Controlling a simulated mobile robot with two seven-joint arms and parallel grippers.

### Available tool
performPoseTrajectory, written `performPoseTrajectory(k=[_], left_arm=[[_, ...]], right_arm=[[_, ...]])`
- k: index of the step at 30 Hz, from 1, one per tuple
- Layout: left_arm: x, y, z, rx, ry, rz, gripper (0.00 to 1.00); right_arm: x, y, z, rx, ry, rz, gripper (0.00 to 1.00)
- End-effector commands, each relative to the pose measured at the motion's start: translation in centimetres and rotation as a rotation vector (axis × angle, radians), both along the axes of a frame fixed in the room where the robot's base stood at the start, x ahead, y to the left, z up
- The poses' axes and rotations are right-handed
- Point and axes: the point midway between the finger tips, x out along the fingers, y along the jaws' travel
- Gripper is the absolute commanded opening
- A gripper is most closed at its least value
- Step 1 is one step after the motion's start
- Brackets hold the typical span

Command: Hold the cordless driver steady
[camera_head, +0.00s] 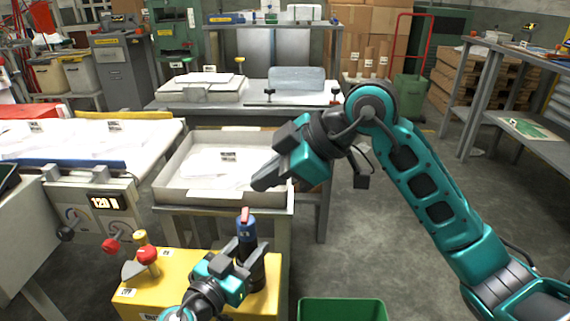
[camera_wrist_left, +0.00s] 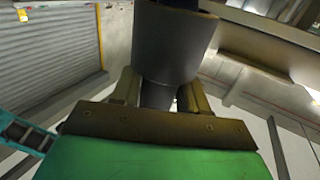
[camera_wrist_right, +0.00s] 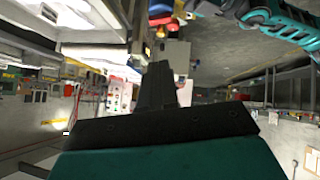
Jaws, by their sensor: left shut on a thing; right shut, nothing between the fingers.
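The cordless driver (camera_head: 247,231) appears as an upright tool with a red tip, a blue upper part and a dark lower part, over the yellow box. My left gripper (camera_head: 247,254) is shut on it, one finger on each side. In the left wrist view, a dark grey cylinder (camera_wrist_left: 168,48) rises above the fingers (camera_wrist_left: 160,97), and its narrower part is between them. Whether the driver's lower end touches the box is hidden. My right gripper (camera_head: 260,184) is shut and empty, above the front right of the grey tray. Its closed fingers (camera_wrist_right: 160,80) show in the right wrist view.
A green bin (camera_head: 342,311) stands at the front right.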

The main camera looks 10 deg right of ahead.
Motion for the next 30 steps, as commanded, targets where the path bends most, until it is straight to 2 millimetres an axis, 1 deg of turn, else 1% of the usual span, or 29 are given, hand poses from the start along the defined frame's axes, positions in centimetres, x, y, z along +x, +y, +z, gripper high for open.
performPoseTrajectory(k=[1,5,6,9,12,17,30], left_arm=[[0.0,0.0,0.0,0.000,0.000,0.000,0.00],[0.0,0.0,0.0,0.000,0.000,0.000,0.00],[0.0,0.0,0.0,0.001,0.001,0.000,0.00],[0.0,0.0,0.0,0.001,0.001,0.000,0.00],[0.0,0.0,0.0,0.001,0.001,0.000,0.00],[0.0,0.0,0.0,0.001,0.001,0.000,0.00],[0.0,0.0,0.0,0.001,0.001,0.000,0.00]], right_arm=[[0.3,0.9,-0.9,0.000,0.005,0.002,0.00],[1.1,2.6,-2.6,0.001,0.003,0.002,0.00],[1.3,2.2,-3.5,-0.001,0.006,-0.002,0.00],[1.6,2.1,-4.8,-0.001,0.004,-0.002,0.00],[1.8,2.1,-5.6,-0.001,0.002,0.000,0.00],[2.0,2.1,-6.2,-0.001,0.001,0.000,0.00],[2.1,2.0,-6.3,0.001,0.015,-0.001,0.00]])
